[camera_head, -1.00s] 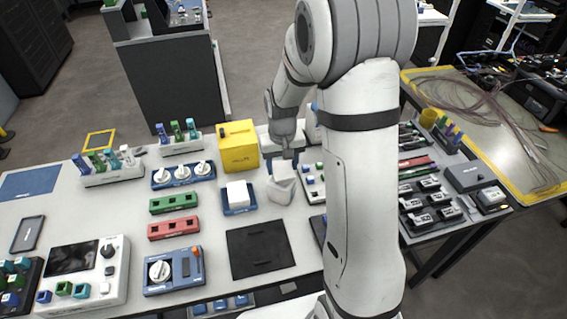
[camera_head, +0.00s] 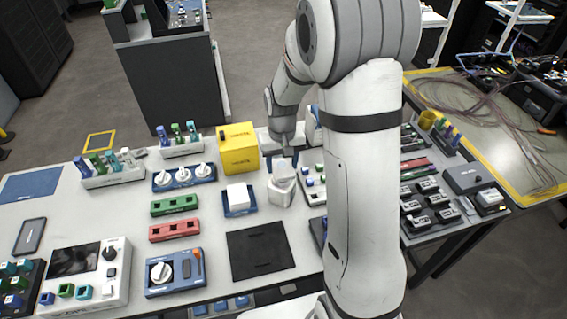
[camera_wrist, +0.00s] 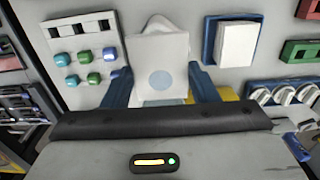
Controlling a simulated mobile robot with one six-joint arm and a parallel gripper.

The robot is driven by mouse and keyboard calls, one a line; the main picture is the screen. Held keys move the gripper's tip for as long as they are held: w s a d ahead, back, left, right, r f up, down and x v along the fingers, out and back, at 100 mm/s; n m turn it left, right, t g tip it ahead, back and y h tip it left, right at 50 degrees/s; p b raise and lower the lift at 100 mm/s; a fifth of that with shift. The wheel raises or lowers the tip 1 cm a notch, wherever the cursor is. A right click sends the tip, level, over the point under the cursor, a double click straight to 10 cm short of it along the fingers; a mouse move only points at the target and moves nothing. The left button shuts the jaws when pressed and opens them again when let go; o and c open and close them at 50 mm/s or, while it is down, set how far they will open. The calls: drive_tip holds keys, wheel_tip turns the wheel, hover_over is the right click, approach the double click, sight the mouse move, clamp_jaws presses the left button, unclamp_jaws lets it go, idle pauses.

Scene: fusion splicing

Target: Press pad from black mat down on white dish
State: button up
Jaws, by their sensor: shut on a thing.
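My gripper (camera_head: 282,163) is shut on a white pad (camera_head: 283,169), seen in the head view near the table's middle. In the wrist view its two blue fingers (camera_wrist: 161,88) hold the pad (camera_wrist: 160,48) from both sides, and a pale blue disc shows on its face. The white dish (camera_head: 281,192) sits just below and in front of the pad in the head view. In the wrist view only part of the dish (camera_wrist: 166,20) shows past the pad's edge. I cannot tell whether pad and dish touch. The black mat (camera_head: 260,250) is bare, nearer the table's front.
A white block on a blue base (camera_head: 239,210) stands close left of the dish. A yellow box (camera_head: 239,148) stands behind it. A white panel with coloured knobs (camera_head: 314,185) is close on the right. Red and green slotted blocks (camera_head: 174,229) lie further left.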

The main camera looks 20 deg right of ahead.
drive_tip(key=shift+r+p, duration=1.05)
drive_tip(key=shift+r, duration=0.85)
